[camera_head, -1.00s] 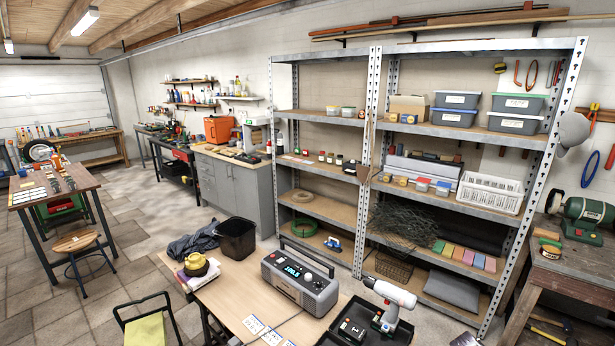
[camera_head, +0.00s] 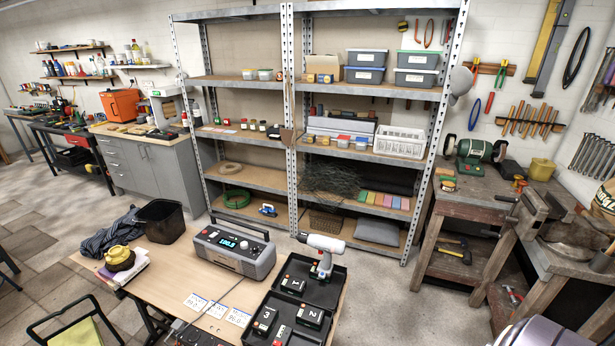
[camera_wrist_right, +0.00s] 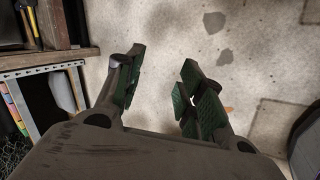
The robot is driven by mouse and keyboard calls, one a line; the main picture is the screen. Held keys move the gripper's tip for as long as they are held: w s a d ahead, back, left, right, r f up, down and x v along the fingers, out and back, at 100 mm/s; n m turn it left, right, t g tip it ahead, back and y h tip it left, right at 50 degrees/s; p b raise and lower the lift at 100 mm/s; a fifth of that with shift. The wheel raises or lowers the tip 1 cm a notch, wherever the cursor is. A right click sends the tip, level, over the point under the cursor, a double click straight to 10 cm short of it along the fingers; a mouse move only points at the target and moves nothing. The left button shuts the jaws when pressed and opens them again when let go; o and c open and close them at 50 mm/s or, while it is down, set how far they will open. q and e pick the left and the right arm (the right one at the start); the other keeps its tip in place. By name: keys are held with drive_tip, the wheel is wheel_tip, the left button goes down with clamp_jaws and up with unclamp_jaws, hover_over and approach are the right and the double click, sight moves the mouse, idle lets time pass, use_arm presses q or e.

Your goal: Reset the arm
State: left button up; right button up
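My right gripper (camera_wrist_right: 162,76) shows in the right wrist view with its two green-padded fingers spread apart. Nothing is between the fingers; pale stained floor shows behind them. A rounded grey piece (camera_head: 552,332) at the bottom right edge of the head view may be part of my arm, but I cannot tell. My left gripper is not in view.
A table (camera_head: 165,262) in front holds a radio (camera_head: 233,252), a black tray (camera_head: 318,290) with numbered batteries and a drill (camera_head: 322,250). A metal shelf (camera_head: 290,160) stands behind. A workbench (camera_head: 470,206) with a vise (camera_head: 525,212) stands at the right.

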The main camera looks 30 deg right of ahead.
drive_tip(key=s, duration=0.5)
drive_tip(key=s+a+f+y, duration=0.1)
drive_tip(key=a+f, duration=0.3)
drive_tip(key=a, duration=1.1)
drive_tip(key=s+a+f+m+y, duration=0.1)
drive_tip(key=a+f+y, duration=0.2)
drive_tip(key=a, duration=1.2)
drive_tip(key=s+a+f+y, duration=0.1)
drive_tip(key=a+f, duration=0.5)
drive_tip(key=a, duration=0.9)
drive_tip(key=shift+s+a+y, duration=0.15)
drive_tip(key=shift+s+y, duration=0.05)
drive_tip(key=shift+y, duration=0.2)
